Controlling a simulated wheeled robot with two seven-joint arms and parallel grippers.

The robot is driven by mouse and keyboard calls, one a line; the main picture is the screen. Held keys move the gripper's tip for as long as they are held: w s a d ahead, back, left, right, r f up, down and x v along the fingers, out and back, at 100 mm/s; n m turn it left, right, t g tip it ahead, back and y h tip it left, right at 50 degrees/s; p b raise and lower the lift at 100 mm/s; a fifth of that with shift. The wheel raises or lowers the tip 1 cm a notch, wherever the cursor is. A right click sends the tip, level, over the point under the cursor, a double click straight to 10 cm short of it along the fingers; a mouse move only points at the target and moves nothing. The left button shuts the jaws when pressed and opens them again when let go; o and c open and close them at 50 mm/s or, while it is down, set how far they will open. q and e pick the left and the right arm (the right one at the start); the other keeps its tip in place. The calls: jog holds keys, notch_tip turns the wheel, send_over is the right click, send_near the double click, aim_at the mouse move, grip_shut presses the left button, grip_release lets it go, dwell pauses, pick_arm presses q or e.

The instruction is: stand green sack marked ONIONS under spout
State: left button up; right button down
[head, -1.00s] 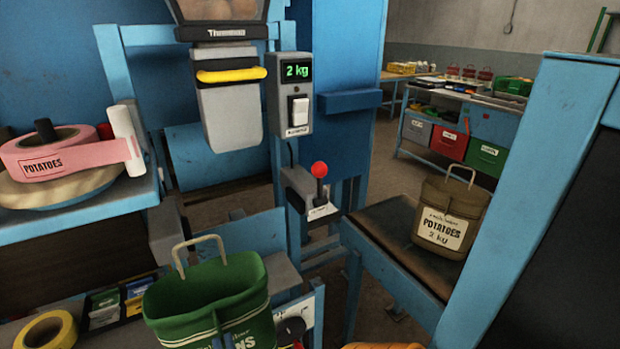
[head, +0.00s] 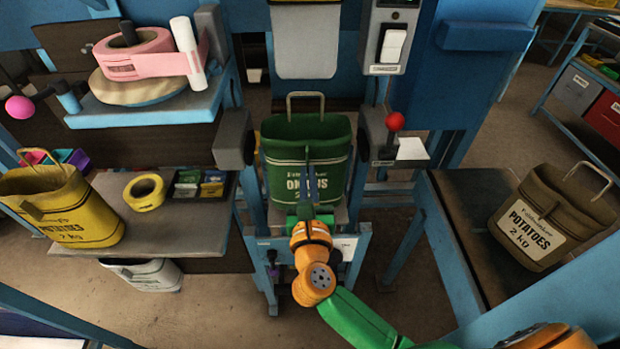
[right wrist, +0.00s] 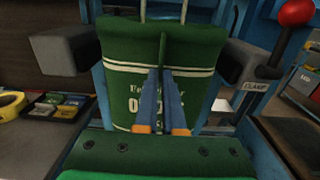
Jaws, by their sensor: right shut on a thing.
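The green sack marked ONIONS (head: 285,140) is upright, open at the top, with its handle up. It sits below the grey spout (head: 305,45), between two grey clamp blocks (head: 233,140). My right gripper (head: 309,178) is shut on the front wall of the sack. In the right wrist view the blue fingers (right wrist: 163,105) pinch the green cloth (right wrist: 120,75) and partly cover the lettering. The grey platform (head: 336,216) shows at the sack's base; I cannot tell whether the sack rests on it. My left gripper is not in view.
A red-knobbed clamp lever (head: 395,122) is right of the sack. A brown POTATOES sack (head: 550,215) stands on the right bench. A yellow sack (head: 65,205) and a yellow tape roll (head: 145,192) are on the left. Pink tape (head: 135,55) lies on the upper shelf.

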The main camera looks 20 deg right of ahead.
jog(key=f+b, duration=0.1)
jog(key=w+f+b, duration=0.1)
jog(key=f+b, duration=0.1)
jog(key=shift+w+d+f+b, duration=0.2)
jog(key=shift+w+f+b, duration=0.1)
jog(key=c, duration=1.5)
grip_release()
jog(key=shift+d+f, duration=0.1)
jog(key=shift+f, duration=0.05)
jog(key=o, duration=0.5)
